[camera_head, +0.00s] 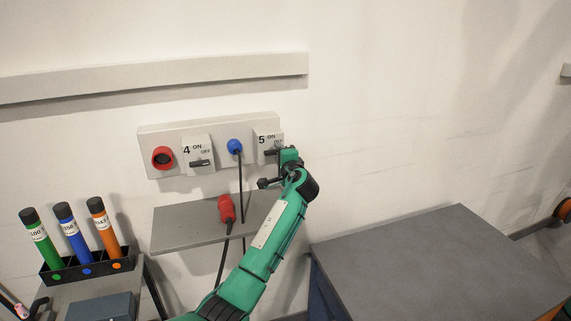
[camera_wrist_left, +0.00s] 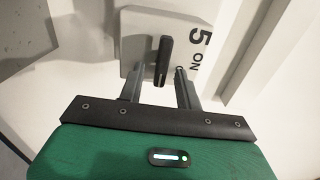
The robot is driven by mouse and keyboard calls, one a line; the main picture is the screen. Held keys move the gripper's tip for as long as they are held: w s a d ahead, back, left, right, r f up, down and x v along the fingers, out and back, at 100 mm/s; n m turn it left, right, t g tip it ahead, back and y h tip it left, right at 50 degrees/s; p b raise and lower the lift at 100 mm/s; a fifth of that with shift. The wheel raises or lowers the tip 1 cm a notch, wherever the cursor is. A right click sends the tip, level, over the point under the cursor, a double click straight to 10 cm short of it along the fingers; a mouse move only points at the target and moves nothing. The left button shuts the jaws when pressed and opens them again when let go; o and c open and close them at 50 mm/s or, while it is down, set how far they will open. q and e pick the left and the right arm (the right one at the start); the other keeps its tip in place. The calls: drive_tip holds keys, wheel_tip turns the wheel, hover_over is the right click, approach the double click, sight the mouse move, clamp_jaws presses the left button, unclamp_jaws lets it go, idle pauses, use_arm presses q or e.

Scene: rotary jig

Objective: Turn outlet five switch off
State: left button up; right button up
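The outlet five switch is a dark bar handle (camera_head: 270,153) on a light plate (camera_head: 260,135) marked 5, ON and OFF, at the right end of the wall panel. The handle lies about level, its right part hidden by my left gripper (camera_head: 285,156). In the left wrist view the handle (camera_wrist_left: 163,60) stands upright, near the plate's "5" and "ON". My left gripper (camera_wrist_left: 159,75) is open, its fingertips on either side of the handle's near end. A gap shows on both sides. My right gripper is not in view.
Left of it on the panel (camera_head: 150,133) are a blue plug (camera_head: 235,146) with a cable, switch four (camera_head: 200,162) and a red socket (camera_head: 162,157). A red plug (camera_head: 226,209) lies on the shelf (camera_head: 180,232) below. A grey table (camera_head: 440,265) stands at right.

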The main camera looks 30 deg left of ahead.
use_arm(q)
drive_tip(key=b+v, duration=0.5)
drive_tip(key=v, duration=0.8)
drive_tip(key=shift+d, duration=0.15)
drive_tip(key=shift+s, duration=0.1)
